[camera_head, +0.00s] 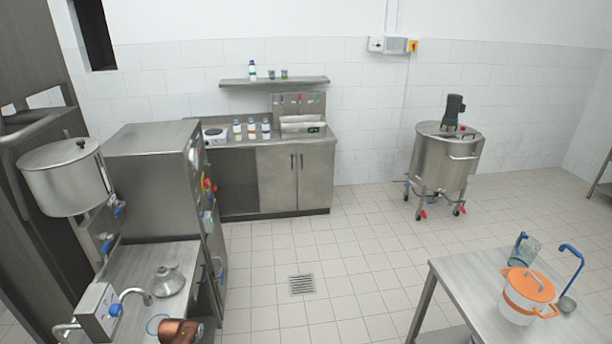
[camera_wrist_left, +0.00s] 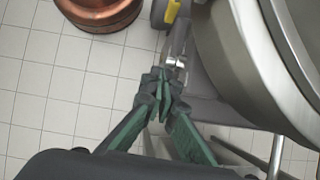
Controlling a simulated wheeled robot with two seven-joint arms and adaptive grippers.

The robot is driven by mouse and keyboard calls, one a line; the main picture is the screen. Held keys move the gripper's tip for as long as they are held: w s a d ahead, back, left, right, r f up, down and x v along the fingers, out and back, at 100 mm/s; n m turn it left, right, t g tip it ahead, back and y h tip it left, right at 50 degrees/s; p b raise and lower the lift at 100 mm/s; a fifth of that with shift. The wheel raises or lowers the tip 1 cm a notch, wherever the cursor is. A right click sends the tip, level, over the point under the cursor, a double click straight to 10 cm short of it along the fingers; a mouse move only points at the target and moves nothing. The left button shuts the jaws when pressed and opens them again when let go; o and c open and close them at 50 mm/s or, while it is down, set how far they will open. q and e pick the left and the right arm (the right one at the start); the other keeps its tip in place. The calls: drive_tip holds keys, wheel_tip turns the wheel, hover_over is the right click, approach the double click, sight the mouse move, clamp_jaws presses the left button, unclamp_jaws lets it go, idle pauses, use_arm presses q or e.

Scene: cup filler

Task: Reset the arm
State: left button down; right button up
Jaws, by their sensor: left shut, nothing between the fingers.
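My left gripper (camera_wrist_left: 163,85) shows in the left wrist view, with its green fingers drawn together at the tips. It is shut and nothing shows between the fingers. Beyond the fingertips are a small shiny metal fitting (camera_wrist_left: 175,63) and a yellow part (camera_wrist_left: 172,11). A large rounded steel body (camera_wrist_left: 228,55) fills the right side of that view. I cannot tell whether the fingers touch any of these. Neither gripper shows in the head view.
The steel filling machine with a round hopper (camera_head: 66,178) stands at left, a copper vessel (camera_head: 180,332) near its front. A table (camera_head: 455,285) at lower right bears an orange-lidded pot (camera_head: 520,305) and a glass jug (camera_head: 524,250). The tiled floor (camera_head: 350,260) between is clear.

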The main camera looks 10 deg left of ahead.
use_arm(q)
drive_tip(key=s+d+f+m+t+y, duration=0.1)
drive_tip(key=s+d+f+m+t, duration=0.1)
drive_tip(key=s+d, duration=0.35)
drive_tip(key=s+d+f+m+t, duration=0.2)
drive_tip(key=s+d+t, duration=0.1)
drive_tip(key=d, duration=0.5)
drive_tip(key=s+d+r+n+t+y, duration=0.15)
drive_tip(key=s+r, duration=0.25)
drive_tip(key=r, duration=0.5)
drive_tip(key=s+d+r+m+t, duration=0.1)
drive_tip(key=s+r+t, duration=0.3)
drive_tip(key=r, duration=0.5)
wheel_tip(320, 180, down, 33)
drive_tip(key=s+d+g+b, duration=0.1)
drive_tip(key=s+g+b, duration=0.1)
drive_tip(key=b, duration=0.2)
drive_tip(key=s+f+g+b, duration=0.1)
drive_tip(key=s+f+b, duration=0.2)
drive_tip(key=s+f, duration=1.7)
drive_tip(key=shift+f+h, duration=0.45)
drive_tip(key=shift+f, duration=0.4)
